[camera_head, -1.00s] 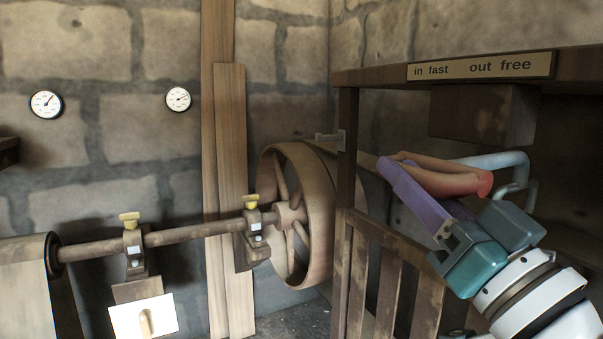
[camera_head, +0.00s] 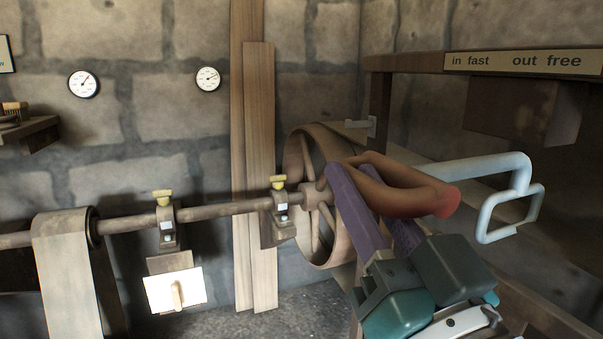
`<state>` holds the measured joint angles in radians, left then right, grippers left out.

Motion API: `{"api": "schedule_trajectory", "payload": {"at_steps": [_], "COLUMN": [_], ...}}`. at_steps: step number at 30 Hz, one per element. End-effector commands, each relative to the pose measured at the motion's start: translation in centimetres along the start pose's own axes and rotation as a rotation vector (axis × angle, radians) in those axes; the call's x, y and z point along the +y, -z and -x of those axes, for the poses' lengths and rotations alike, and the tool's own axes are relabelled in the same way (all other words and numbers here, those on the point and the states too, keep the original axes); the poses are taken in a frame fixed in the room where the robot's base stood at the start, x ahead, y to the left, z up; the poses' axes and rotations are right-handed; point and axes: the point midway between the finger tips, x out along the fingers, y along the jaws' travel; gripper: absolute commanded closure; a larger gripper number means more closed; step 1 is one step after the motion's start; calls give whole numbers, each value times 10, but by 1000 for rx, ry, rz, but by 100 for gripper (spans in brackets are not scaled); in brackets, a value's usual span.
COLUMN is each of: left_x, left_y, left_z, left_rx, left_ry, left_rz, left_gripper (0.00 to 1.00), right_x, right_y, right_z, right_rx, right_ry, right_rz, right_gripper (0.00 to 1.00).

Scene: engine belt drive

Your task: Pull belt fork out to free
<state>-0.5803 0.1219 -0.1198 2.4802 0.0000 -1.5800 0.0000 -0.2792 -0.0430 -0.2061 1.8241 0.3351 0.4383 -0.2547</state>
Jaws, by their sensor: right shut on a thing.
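My right gripper (camera_head: 362,180), with long purple fingers, is shut on a reddish-brown forked piece (camera_head: 435,198) that has a rounded red end on the right. A pale blue bar (camera_head: 480,168) with a squared loop at its right end runs behind this piece. I cannot tell whether the two are joined, or which of them is the belt fork. The gripper hides part of the spoked wheel (camera_head: 293,185) behind it. A label (camera_head: 517,62) on the beam reads "in fast" and "out free". My left gripper is not in view.
A shaft (camera_head: 225,209) in brackets runs left from the wheel to a drum with a hanging belt (camera_head: 62,265). A wooden beam with a block (camera_head: 520,110) hangs above the bar. Planks (camera_head: 260,170) stand against the stone wall. The floor at lower middle is clear.

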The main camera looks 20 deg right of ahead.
Motion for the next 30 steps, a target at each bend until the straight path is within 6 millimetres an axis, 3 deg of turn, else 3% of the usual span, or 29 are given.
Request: {"api": "schedule_trajectory", "payload": {"at_steps": [4, 5, 12, 22, 30], "left_x": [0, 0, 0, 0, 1], "left_y": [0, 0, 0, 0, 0], "left_z": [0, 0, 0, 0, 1], "left_rx": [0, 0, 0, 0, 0], "left_ry": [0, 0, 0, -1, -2], "left_rz": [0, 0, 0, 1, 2], "left_gripper": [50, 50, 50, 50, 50], "right_x": [-3, -3, -2, 0, -1], "right_y": [0, 0, 0, 0, -1], "right_z": [0, 0, 0, 4, 53], "right_rx": [-2, -2, -1, -1, -7], "right_ry": [7, 7, 5, 3, 4], "right_rz": [2, 2, 1, 1, 2], "right_gripper": [100, 70, 43, 42, 42]}}
